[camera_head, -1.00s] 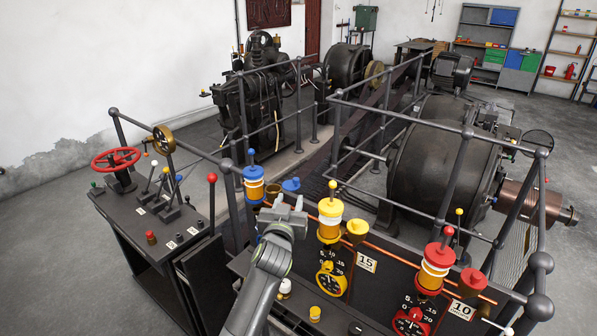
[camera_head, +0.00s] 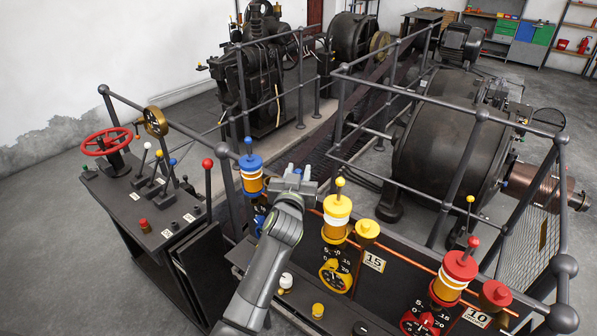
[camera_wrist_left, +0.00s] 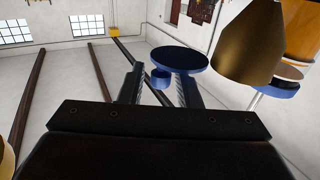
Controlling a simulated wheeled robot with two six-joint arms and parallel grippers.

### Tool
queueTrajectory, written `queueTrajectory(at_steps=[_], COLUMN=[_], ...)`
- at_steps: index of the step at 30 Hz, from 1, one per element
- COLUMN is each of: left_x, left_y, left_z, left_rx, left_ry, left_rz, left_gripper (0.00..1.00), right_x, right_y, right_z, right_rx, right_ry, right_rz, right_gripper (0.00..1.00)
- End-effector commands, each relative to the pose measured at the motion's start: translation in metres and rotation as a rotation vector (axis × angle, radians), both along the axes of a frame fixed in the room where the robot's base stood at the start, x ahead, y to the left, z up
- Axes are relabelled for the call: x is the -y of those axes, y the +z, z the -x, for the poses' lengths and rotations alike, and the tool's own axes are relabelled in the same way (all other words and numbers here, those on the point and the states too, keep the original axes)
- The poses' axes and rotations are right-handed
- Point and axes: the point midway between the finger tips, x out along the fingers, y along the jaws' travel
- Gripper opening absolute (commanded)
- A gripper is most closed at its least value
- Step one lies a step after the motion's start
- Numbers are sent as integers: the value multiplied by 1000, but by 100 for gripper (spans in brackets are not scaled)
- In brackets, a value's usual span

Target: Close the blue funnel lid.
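The blue funnel lid (camera_wrist_left: 180,59) is a flat round disc with a small blue knob (camera_wrist_left: 160,78) below it in the left wrist view. The brass funnel (camera_wrist_left: 246,45) is just right of the lid there. The lid stands apart from the funnel's wide end. My left gripper (camera_head: 297,172) is open, with its two fingers on either side of the knob and gaps showing. Contact cannot be told. The blue oiler (camera_head: 251,172) stands left of the gripper. My right gripper is not in view.
A yellow oiler (camera_head: 337,215) and yellow lid (camera_head: 367,229) stand to the right, then a red oiler (camera_head: 457,272) and red lid (camera_head: 495,293). Railings (camera_head: 420,100) surround the machines behind. A lever desk with a red handwheel (camera_head: 106,141) is at left.

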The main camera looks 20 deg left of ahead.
Motion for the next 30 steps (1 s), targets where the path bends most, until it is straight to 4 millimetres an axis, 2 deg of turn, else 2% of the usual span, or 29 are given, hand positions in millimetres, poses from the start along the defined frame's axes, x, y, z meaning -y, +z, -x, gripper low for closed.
queueTrajectory(at_steps=[1, 6, 7, 19, 30], left_x=[0, 0, 0, -1, -3], left_y=[0, 0, 0, -1, -2], left_z=[0, 0, 0, 2, 8], left_rx=[0, 0, 0, -1, 0], left_ry=[0, 0, 0, -30, -159], left_rz=[0, 0, 0, -1, -1], left_gripper=[24, 1, 0, 0, 0], right_x=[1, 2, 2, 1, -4], right_y=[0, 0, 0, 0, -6], right_z=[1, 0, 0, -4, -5], right_rx=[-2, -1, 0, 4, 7], right_ry=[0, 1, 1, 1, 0], right_rz=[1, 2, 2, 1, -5], right_gripper=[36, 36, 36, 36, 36])
